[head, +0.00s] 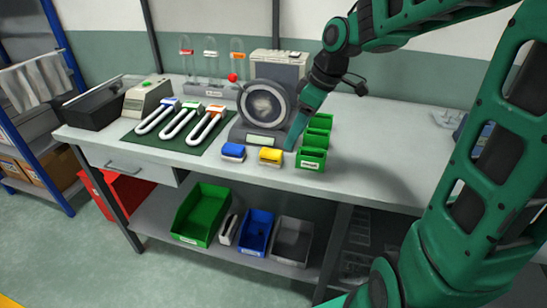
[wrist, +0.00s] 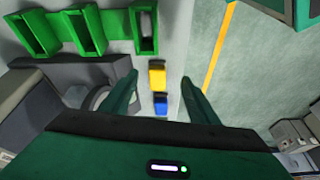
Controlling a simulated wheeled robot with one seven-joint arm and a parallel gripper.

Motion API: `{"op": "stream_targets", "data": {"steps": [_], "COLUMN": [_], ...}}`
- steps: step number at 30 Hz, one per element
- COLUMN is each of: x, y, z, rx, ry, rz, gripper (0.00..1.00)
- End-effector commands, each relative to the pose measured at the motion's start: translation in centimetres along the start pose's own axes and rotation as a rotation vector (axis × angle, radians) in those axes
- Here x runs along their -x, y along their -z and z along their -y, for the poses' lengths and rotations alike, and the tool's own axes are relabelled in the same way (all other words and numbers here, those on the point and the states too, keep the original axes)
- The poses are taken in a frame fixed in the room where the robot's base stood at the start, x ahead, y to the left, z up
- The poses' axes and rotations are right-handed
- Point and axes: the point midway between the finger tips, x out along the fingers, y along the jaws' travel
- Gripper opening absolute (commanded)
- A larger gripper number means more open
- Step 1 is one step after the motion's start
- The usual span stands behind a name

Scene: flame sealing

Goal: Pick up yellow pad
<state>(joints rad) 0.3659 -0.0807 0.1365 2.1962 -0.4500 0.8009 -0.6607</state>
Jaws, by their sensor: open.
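The yellow pad (head: 270,156) lies near the front edge of the workbench, between the blue pad (head: 233,152) and the front green bin (head: 311,158). My gripper (head: 291,143) points down just right of the yellow pad in the head view. In the wrist view, my gripper (wrist: 160,78) is open and empty, its two fingers spread apart. The yellow pad (wrist: 157,76) shows between the fingertips, with the blue pad (wrist: 161,104) just below it in the picture. The exact height of the fingertips above the pad is hard to tell.
Several green bins (wrist: 92,32) stand in a row close to the yellow pad. A device with a round dial (head: 264,104) stands behind the pads. A dark green mat (head: 150,140) with white U-shaped tubes lies to the left. The bench (head: 385,150) is mostly clear right of the bins.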

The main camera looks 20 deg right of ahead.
Motion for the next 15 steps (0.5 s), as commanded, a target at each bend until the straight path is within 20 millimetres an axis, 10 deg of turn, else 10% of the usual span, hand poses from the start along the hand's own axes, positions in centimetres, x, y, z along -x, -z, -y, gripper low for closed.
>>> {"op": "stream_targets", "data": {"steps": [15], "x": [-5.5], "y": [3.5], "z": [0.1], "rx": [0.15], "ry": [0.037], "rz": [-0.059], "gripper": [0.55]}}
